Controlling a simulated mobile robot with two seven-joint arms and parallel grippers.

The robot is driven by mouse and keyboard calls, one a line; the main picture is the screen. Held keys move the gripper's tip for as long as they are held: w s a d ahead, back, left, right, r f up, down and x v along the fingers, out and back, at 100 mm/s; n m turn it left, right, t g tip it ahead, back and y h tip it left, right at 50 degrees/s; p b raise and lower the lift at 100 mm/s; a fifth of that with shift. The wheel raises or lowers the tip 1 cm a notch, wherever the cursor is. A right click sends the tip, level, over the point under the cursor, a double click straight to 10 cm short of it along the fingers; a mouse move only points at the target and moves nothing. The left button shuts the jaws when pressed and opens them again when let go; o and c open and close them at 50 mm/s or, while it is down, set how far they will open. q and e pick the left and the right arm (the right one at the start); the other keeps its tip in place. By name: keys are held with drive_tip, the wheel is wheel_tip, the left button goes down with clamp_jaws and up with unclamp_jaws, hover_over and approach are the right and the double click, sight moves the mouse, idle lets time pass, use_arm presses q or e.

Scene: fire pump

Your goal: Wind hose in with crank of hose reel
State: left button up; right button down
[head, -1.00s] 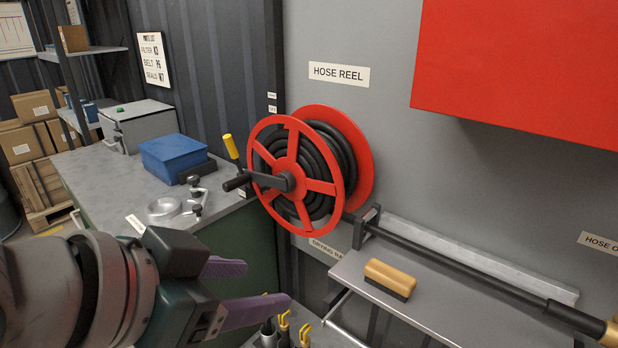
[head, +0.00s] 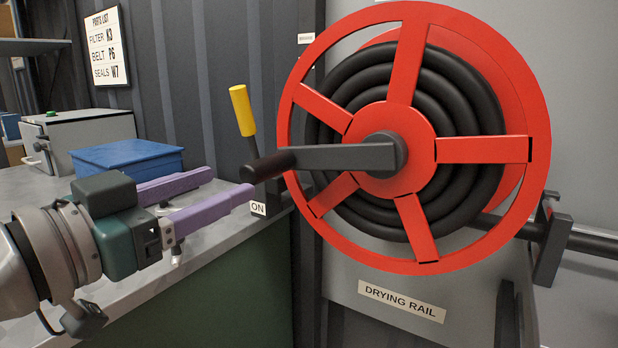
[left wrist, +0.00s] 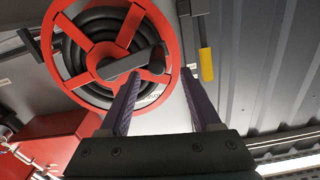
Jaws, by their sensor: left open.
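The red hose reel (head: 414,255) is on the grey wall, with black hose (head: 465,95) coiled in it. Its dark crank arm (head: 345,157) points left from the hub and ends in a black handle (head: 267,166). My left gripper (head: 230,184) is open and empty, to the left of the handle, its purple fingers pointing at it with a small gap. My right gripper is out of view.
A yellow-handled lever (head: 243,110) stands just behind the crank handle, above an ON label (head: 258,208). A blue box (head: 125,157) and a grey case (head: 78,135) stand on the bench (head: 215,232). The drying rail (head: 590,243) runs off right below the reel.

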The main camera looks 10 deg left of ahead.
sight(269, 167)
use_arm(q)
drive_tip(key=x, duration=0.9)
drive_tip(key=shift+d+b, duration=0.25)
drive_tip(key=shift+b, duration=0.15)
drive_tip(key=shift+c, duration=0.2)
clamp_jaws()
idle(0.7)
